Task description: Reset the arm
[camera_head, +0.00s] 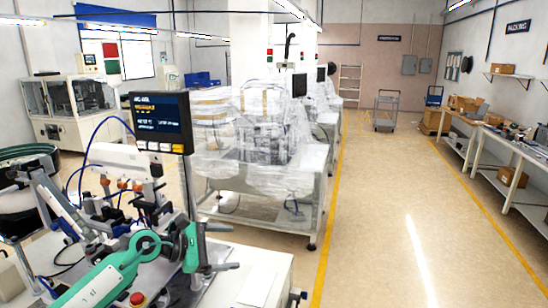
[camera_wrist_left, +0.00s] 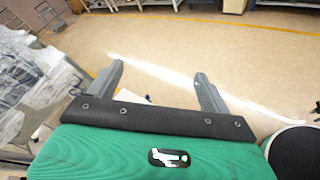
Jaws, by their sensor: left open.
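My left arm, green and grey, comes in from the lower left in the head view. Its left gripper (camera_head: 226,247) is at the right end of the arm, in front of the bench with the feeder machine. In the left wrist view the left gripper (camera_wrist_left: 159,73) has its two grey fingers wide apart, with nothing between them but the floor further off. My right gripper is in neither view.
A monitor (camera_head: 160,122) on a post stands right behind the left arm. The white bench top (camera_head: 262,272) and a red button (camera_head: 137,298) are close by. Film-wrapped machines (camera_head: 262,120) stand behind. The aisle floor (camera_head: 385,220) to the right is clear, with tables (camera_head: 510,150) along the wall.

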